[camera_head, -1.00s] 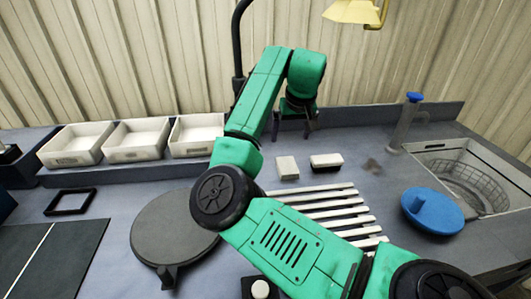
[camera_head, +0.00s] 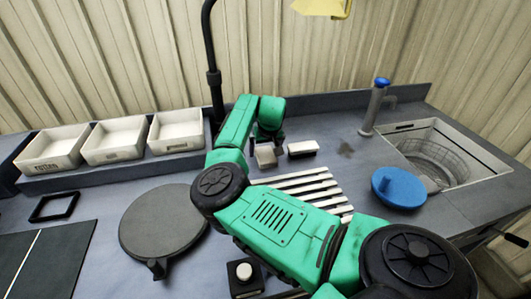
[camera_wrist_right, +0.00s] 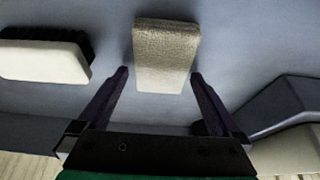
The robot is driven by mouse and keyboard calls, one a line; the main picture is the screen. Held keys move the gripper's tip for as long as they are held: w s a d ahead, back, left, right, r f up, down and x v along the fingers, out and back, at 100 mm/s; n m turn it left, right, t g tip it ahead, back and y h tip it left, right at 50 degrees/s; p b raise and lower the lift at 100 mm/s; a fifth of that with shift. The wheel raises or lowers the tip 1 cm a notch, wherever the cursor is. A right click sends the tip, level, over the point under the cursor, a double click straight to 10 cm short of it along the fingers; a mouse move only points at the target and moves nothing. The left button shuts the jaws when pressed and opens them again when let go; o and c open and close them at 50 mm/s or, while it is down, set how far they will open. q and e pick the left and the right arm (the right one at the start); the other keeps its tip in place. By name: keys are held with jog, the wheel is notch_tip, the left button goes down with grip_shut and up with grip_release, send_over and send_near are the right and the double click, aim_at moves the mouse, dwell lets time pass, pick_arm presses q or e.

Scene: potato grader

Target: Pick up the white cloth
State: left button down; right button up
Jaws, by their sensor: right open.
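The white cloth (camera_head: 265,157) is a small folded, off-white block lying flat on the grey worktop, left of a brush. In the right wrist view the cloth (camera_wrist_right: 166,50) shows a woven texture and lies between and just ahead of the fingertips. My right gripper (camera_head: 268,139) is over the cloth, partly hidden by its own green wrist. In the wrist view its two dark fingers (camera_wrist_right: 158,74) are apart, one on each side of the cloth's near end, with nothing clamped. My left gripper is not in view.
A white-backed brush with dark bristles (camera_head: 303,148) lies close beside the cloth. A white slatted rack (camera_head: 305,187) lies nearer, with a round grey plate (camera_head: 160,225) to its left. White trays (camera_head: 117,140) line the back left. A blue disc (camera_head: 399,187) and a sink (camera_head: 460,165) are right.

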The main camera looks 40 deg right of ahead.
aim_at(265, 152)
jog(key=shift+a, duration=0.1)
jog(key=shift+f+p, duration=0.15)
jog(key=shift+p, duration=0.25)
jog(key=shift+c, duration=0.3)
jog(key=c, duration=1.2)
jog(key=shift+b, duration=0.55)
notch_tip(265, 152, up, 20)
jog(key=shift+r+b, duration=0.25)
jog(key=shift+b, duration=0.7)
